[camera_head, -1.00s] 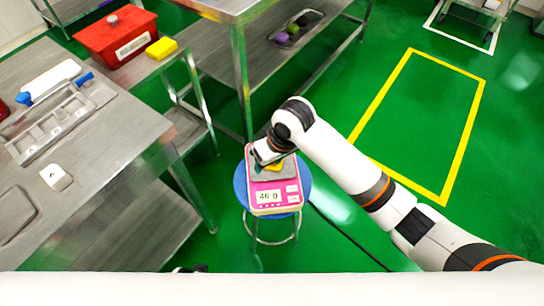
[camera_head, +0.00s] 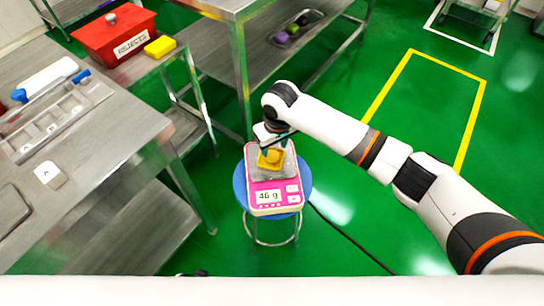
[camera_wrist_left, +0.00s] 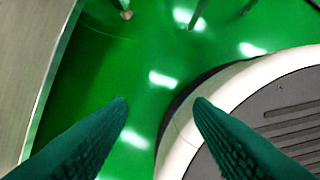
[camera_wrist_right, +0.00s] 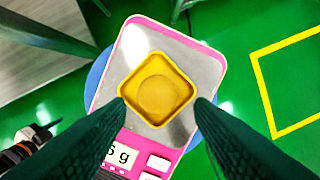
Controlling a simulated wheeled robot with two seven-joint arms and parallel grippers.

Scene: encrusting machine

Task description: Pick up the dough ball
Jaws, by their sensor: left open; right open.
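A yellow square dish (camera_head: 271,158) stands on the metal plate of a pink-and-white scale (camera_head: 268,208). In the right wrist view the dish (camera_wrist_right: 158,70) holds a round yellow shape in its middle. I cannot tell whether that is the dough ball or the dish's own bottom. My right gripper (camera_wrist_right: 160,102) is open and empty, above the scale, its fingers apart on either side of the dish's near edge. It also shows in the head view (camera_head: 272,142). My left gripper (camera_wrist_left: 160,102) is open and empty over the green floor.
The scale stands on a blue round stool (camera_head: 240,185). A steel table (camera_head: 105,135) with trays is at the left. A red box (camera_head: 113,40) labelled REJECTS and a yellow block (camera_head: 160,46) stand behind it. Another steel table (camera_head: 210,50) is at the back. Green floor lies open to the right.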

